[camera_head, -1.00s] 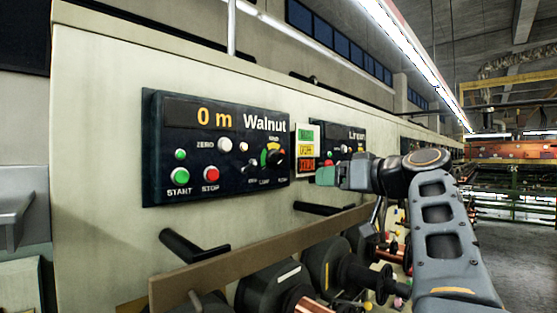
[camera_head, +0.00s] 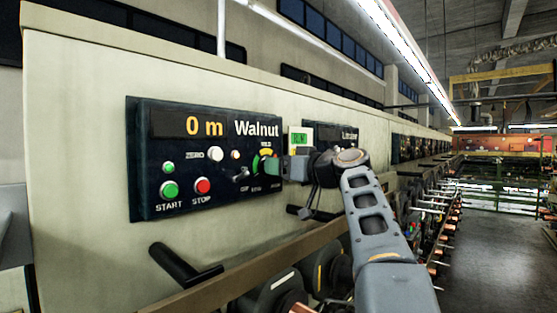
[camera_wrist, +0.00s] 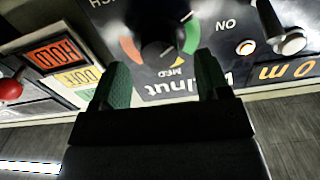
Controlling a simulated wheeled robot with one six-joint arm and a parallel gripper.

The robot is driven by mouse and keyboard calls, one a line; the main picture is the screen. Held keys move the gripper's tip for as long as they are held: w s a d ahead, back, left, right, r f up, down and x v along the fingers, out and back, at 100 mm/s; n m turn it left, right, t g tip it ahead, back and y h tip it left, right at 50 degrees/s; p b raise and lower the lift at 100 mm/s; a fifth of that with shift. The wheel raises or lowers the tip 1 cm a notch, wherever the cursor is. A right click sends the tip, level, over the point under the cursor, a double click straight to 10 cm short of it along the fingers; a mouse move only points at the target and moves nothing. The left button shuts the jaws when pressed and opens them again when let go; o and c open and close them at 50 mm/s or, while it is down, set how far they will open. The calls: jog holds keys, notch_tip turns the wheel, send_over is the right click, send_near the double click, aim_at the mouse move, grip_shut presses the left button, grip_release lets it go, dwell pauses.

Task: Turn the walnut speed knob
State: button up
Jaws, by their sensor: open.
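The Walnut panel (camera_head: 150,165) is dark, with "0 m" and "Walnut" on its face. Its speed knob (camera_wrist: 155,40) is dark and round in the wrist view, ringed by red, green and yellow arcs, with "MED" beside the yellow one. A pale mark on the knob is near the "MED" side. My gripper (camera_wrist: 160,75) is open, its green fingers to either side of the knob's near edge in that view. I cannot tell whether they touch it.
A green start button (camera_head: 169,190), a red stop button (camera_head: 203,186) and a white zero knob (camera_head: 215,153) share the panel. A coloured label card (camera_wrist: 58,55) is beside it. A brown rail (camera_head: 215,278) and a black bar (camera_head: 180,265) stick out below. The right aisle floor is clear.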

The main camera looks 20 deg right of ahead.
jog(key=shift+x, duration=0.8)
jog(key=shift+c, duration=0.3)
jog(key=c, duration=0.9)
jog(key=shift+o, duration=0.2)
jog(key=shift+m, duration=0.3)
